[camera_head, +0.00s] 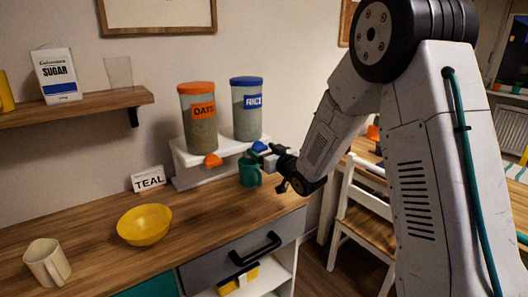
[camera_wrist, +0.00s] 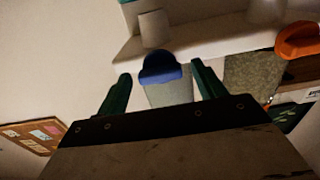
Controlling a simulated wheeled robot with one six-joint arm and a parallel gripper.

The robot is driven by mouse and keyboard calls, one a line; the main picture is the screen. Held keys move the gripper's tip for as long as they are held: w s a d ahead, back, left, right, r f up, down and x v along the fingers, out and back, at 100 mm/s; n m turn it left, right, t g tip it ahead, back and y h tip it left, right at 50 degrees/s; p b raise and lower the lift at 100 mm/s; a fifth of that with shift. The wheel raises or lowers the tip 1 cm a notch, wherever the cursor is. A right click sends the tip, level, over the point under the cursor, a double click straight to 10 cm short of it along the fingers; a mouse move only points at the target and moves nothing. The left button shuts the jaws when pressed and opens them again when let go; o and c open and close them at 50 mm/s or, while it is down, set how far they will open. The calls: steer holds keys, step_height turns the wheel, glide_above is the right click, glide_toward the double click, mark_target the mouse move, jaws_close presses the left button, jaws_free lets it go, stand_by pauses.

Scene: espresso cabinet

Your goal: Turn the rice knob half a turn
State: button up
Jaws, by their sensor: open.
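The rice dispenser (camera_head: 247,112) is a clear canister with a blue lid and blue label on a white wall stand. Its blue knob (camera_head: 259,146) sits low on its front, and the knob shows in the wrist view (camera_wrist: 160,66) too. My gripper (camera_head: 270,156) is at the knob, reaching in from the right. In the wrist view the open green fingers (camera_wrist: 161,74) stand either side of the knob, with a visible gap on both sides. I cannot tell how deep the knob sits between them. A teal mug (camera_head: 249,173) is just below the gripper.
The oats dispenser (camera_head: 198,118) with its orange knob (camera_head: 213,160) is close on the left. A chair (camera_head: 352,215) is at right.

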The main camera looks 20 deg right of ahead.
steer(key=c, duration=1)
steer(key=shift+m, duration=0.4)
steer(key=m, duration=0.3)
steer(key=shift+m, duration=0.4)
steer(key=m, duration=1.4)
steer(key=shift+f, duration=0.1)
